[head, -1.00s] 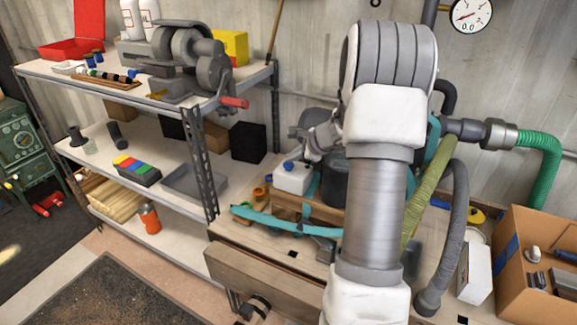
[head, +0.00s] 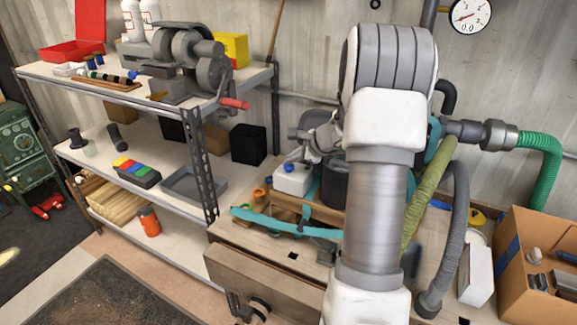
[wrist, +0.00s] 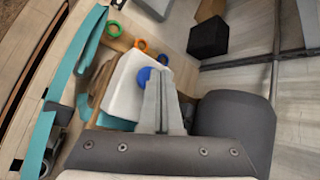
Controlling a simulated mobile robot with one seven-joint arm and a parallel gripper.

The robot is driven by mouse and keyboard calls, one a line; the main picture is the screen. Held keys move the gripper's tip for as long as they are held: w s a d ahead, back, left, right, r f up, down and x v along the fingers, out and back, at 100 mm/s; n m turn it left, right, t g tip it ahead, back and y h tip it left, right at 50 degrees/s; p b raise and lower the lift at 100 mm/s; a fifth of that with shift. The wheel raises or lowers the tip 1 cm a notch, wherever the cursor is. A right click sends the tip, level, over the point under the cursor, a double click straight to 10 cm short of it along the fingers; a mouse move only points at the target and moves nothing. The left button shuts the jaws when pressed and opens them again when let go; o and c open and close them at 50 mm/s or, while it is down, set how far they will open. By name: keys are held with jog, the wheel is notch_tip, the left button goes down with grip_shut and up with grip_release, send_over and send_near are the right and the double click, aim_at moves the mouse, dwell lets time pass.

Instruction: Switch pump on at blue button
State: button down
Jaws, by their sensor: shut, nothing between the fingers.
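A white box (head: 291,181) with a round blue button (head: 287,166) stands on the workbench, left of my arm. In the wrist view the white box (wrist: 124,88) lies just left of my gripper, and the blue button (wrist: 143,75) is partly hidden behind the fingertips. My gripper (wrist: 156,72) is shut and empty, with its tips over the button. I cannot tell whether they touch it. In the head view my gripper (head: 318,152) is small and partly hidden by my arm. A dark cylinder (head: 333,184) stands right beside the box; I cannot tell which part is the pump.
A teal strap (head: 275,222) lies along the bench's left part. Orange and green rings (wrist: 138,45) lie near the box. A shelf rack (head: 215,185) stands left. Hoses (head: 545,170) and a cardboard box (head: 525,255) are on the right.

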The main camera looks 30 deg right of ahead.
aim_at(292, 166)
jog(key=shift+s+a+f+b, duration=0.1)
jog(key=shift+s+f+b, duration=0.1)
jog(key=shift+f, duration=0.35)
jog(key=shift+s+a+f+b, duration=0.1)
jog(key=shift+s+f+b, duration=0.05)
jog(key=shift+f, duration=0.35)
jog(key=shift+d+r, duration=0.15)
jog(key=shift+r, duration=0.15)
jog(key=shift+r+p, duration=0.4)
jog(key=shift+p, duration=0.1)
jog(key=shift+w+r+p, duration=0.15)
jog(key=shift+r+p, duration=0.75)
jog(key=shift+r, duration=0.55)
jog(key=shift+w+r+p, duration=0.1)
jog(key=shift+r+p, duration=0.8)
jog(key=shift+r, duration=0.5)
jog(key=shift+r, duration=0.1)
